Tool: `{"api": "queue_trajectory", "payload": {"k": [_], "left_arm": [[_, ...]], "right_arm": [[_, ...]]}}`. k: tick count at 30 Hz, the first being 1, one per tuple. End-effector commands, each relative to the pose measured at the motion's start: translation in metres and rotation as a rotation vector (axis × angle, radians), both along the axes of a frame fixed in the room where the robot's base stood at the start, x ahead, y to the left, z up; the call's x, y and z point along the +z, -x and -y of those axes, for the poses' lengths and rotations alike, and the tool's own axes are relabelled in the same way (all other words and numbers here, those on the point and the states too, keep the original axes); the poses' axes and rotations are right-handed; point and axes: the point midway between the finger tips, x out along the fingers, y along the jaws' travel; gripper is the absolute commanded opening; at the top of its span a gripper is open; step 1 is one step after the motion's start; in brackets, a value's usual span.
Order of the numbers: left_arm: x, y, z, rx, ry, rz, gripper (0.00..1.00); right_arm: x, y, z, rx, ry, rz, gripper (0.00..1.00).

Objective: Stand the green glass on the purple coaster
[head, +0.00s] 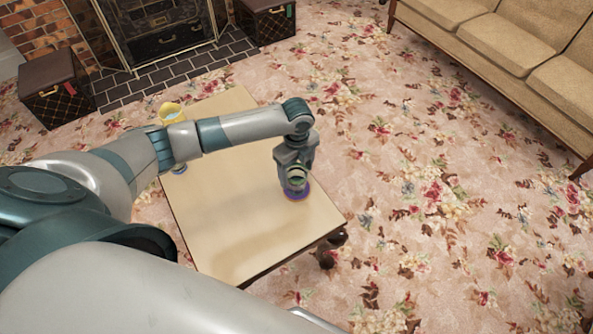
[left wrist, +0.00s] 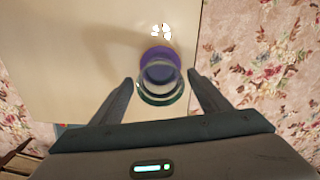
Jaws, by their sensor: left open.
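The green glass (left wrist: 161,93) is see-through with a green rim, and shows between the fingers of my left gripper (left wrist: 160,79) in the left wrist view. The gripper is open, one finger on each side of the glass, with a small gap at each side. The purple coaster (left wrist: 158,55) lies on the table under the glass, which looks upright on it; the exact contact is hard to see. In the head view my left gripper (head: 298,170) points down over the purple coaster (head: 297,193), hiding part of the glass. My right gripper is not in view.
The pale wooden table (head: 235,220) is mostly bare. A yellow vessel (head: 171,110) stands at its far left, partly behind my left arm. The coaster is near the table's right edge. A sofa (head: 510,50) stands at upper right, with floral carpet between.

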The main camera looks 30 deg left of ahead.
Motion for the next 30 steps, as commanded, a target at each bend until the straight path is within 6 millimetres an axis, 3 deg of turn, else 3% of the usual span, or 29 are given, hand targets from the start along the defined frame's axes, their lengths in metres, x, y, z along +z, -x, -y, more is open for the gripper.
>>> {"api": "queue_trajectory", "payload": {"k": [8,21,30], "left_arm": [[0.024,-0.001,0.0,0.0,0.0,0.003,0.7],[0.099,-0.001,0.0,0.0,0.001,0.003,0.7],[0.121,-0.001,0.0,0.001,0.001,0.001,0.7]], "right_arm": [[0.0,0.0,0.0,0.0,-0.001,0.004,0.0],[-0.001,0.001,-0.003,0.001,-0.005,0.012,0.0],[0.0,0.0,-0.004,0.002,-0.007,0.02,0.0]]}}
